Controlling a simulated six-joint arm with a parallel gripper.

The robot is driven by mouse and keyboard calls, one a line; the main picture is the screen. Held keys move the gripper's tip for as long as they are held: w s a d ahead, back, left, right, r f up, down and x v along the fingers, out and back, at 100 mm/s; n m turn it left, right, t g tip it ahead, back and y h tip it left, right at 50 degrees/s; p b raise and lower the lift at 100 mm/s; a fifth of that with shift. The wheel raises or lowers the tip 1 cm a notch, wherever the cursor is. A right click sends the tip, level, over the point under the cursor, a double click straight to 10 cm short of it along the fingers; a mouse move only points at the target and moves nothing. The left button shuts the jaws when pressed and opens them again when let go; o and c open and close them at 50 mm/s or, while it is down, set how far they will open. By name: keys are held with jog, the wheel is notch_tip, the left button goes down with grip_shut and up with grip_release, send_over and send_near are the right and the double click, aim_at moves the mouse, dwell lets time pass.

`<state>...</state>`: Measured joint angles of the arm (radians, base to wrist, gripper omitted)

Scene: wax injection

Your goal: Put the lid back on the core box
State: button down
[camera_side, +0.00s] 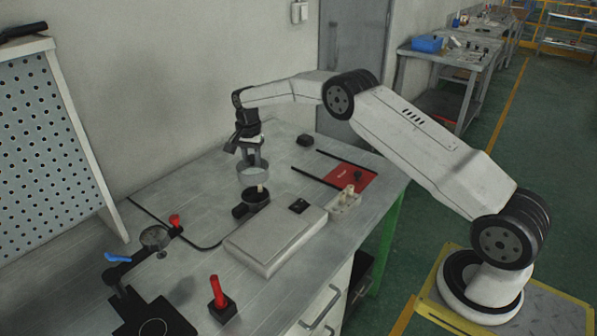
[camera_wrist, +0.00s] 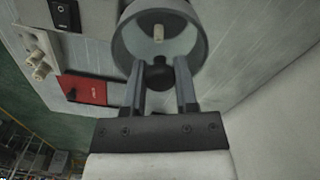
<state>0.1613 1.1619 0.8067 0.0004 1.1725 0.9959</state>
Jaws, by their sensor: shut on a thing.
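My gripper (camera_side: 248,150) points down over the table and is shut on a grey, open ring-shaped piece (camera_side: 252,174). In the wrist view the fingers (camera_wrist: 159,88) reach to the near side of this ring (camera_wrist: 122,45), with a dark round knob (camera_wrist: 157,75) between them. A pale peg (camera_side: 261,188) stands on a dark round base (camera_side: 256,199) just below the ring; the peg shows through the ring in the wrist view (camera_wrist: 158,33). A pale block with upright pegs (camera_side: 345,204) stands to the right. I cannot tell which piece is the core box.
A flat grey box (camera_side: 272,242) with a black switch (camera_side: 298,206) lies in front of the ring. A red plate (camera_side: 350,178) lies back right. The table's back left is clear.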

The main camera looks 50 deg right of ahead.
jog(key=shift+w+d+f, duration=0.3)
jog(key=shift+f, duration=0.2)
jog(key=shift+f, duration=2.95)
jog(key=shift+a+f, duration=0.1)
jog(key=shift+f, duration=0.15)
dwell(0.5)
grip_release()
dwell(0.6)
jog(key=shift+r, duration=0.15)
jog(key=shift+r, duration=3.35)
